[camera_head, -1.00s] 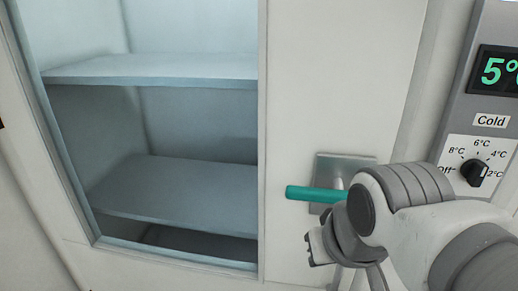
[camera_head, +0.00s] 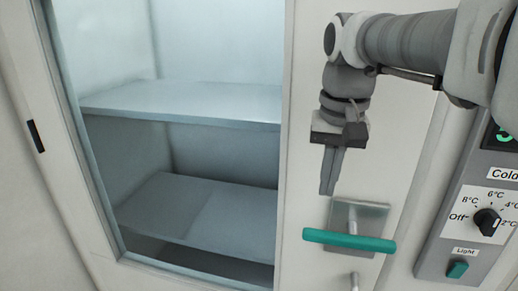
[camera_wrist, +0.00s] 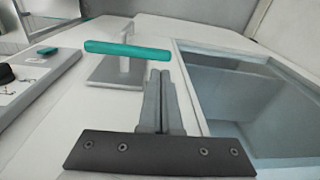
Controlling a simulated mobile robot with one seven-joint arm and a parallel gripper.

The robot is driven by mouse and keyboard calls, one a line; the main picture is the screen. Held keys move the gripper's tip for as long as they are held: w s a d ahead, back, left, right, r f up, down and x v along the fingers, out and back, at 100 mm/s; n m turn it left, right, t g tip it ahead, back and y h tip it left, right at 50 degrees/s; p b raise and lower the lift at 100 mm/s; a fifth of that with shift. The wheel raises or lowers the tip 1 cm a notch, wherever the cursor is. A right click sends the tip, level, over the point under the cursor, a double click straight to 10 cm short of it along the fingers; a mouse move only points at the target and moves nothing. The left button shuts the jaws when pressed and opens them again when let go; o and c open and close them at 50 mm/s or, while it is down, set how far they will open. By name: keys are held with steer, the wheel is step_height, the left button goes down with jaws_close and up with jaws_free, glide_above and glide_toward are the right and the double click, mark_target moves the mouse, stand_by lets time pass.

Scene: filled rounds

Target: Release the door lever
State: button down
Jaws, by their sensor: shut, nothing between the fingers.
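The door lever (camera_head: 350,241) is a teal bar on a grey metal plate (camera_head: 372,216), fixed to the white door right of its window. In the head view it lies nearly level, with its right end slightly lower. My gripper (camera_head: 328,190) hangs pointing down, above and a little left of the lever, with its fingers together and empty. In the wrist view the lever (camera_wrist: 127,50) lies beyond the fingertips (camera_wrist: 160,73) of my gripper, its right end close to them in the picture. A gap shows between fingers and lever in the head view.
The door window (camera_head: 215,195) shows empty shelves (camera_head: 190,105) inside. A control panel (camera_head: 470,225) with a temperature dial (camera_head: 486,222) and a teal light switch (camera_head: 457,269) stands at the right. A metal peg (camera_head: 354,282) shows below the lever. The door face around the lever is clear.

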steer(key=shift+m+g, duration=0.3)
steer(key=shift+g, duration=0.2)
steer(key=w+r+p, duration=0.1)
steer(key=w+r, duration=0.1)
steer(key=w, duration=0.1)
steer(key=shift+r, duration=0.4)
glide_toward(307, 240)
steer(key=f, duration=0.1)
steer(key=d+f, duration=0.1)
steer(key=f, duration=0.3)
steer(key=shift+w+d+f, duration=0.1)
steer(key=shift+w+d, duration=0.05)
steer(key=shift+w, duration=0.1)
